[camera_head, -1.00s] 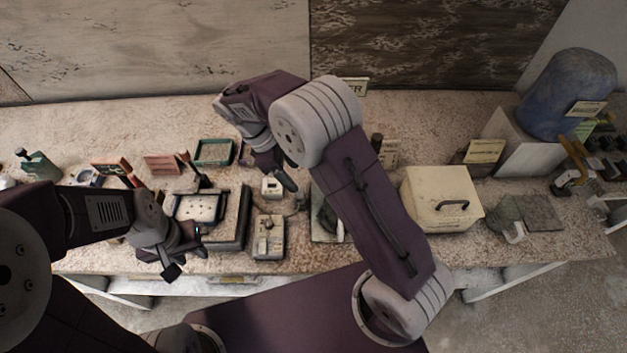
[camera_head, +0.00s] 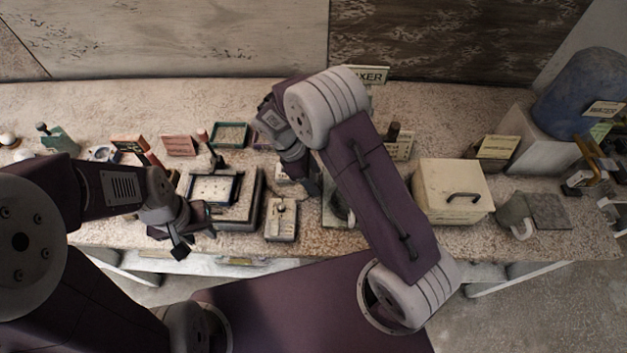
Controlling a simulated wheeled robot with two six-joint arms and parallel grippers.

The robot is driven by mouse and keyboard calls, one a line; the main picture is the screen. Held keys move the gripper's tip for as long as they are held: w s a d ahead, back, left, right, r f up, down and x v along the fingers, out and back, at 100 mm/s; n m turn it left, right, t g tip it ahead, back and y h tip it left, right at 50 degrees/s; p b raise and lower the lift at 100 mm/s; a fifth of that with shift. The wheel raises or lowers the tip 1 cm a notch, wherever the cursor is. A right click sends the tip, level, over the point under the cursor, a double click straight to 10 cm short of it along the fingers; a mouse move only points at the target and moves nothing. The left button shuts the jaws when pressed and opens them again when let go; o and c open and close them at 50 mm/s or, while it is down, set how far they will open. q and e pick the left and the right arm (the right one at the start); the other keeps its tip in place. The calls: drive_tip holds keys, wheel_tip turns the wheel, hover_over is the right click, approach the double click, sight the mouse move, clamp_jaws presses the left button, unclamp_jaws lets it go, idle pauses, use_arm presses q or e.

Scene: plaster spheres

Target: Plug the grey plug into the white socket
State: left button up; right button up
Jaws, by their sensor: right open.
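A small white box that looks like the white socket (camera_head: 281,173) stands on the bench, partly covered by my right gripper. I cannot make out the grey plug for certain; it may be hidden behind my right gripper or arm. My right gripper (camera_head: 307,187) is open and points down, at the right side of the white box. I cannot tell whether it touches anything. My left gripper (camera_head: 193,240) hangs at the front edge of the bench, left of and apart from the white box. Its jaw gap is unclear, and no held object shows.
A grey device (camera_head: 282,220) stands in front of the white box. A dark-framed tray (camera_head: 249,208) is to its left. A cream box with a handle (camera_head: 452,192) stands right of my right arm. Small items crowd the left; the back strip of the bench is clear.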

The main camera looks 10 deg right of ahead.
sight(313, 177)
drive_tip(key=shift+s+a+r, duration=0.1)
drive_tip(key=c, duration=0.4)
clamp_jaws()
wheel_tip(313, 177, up, 4)
drive_tip(key=shift+r, duration=0.2)
drive_tip(key=s+d+r, duration=0.1)
drive_tip(key=s+r, duration=0.2)
drive_tip(key=s, duration=0.2)
drive_tip(key=s+d+r+b, duration=0.1)
drive_tip(key=s+r, duration=0.2)
drive_tip(key=s, duration=0.3)
drive_tip(key=shift+s+r, duration=0.25)
drive_tip(key=shift+r, duration=0.1)
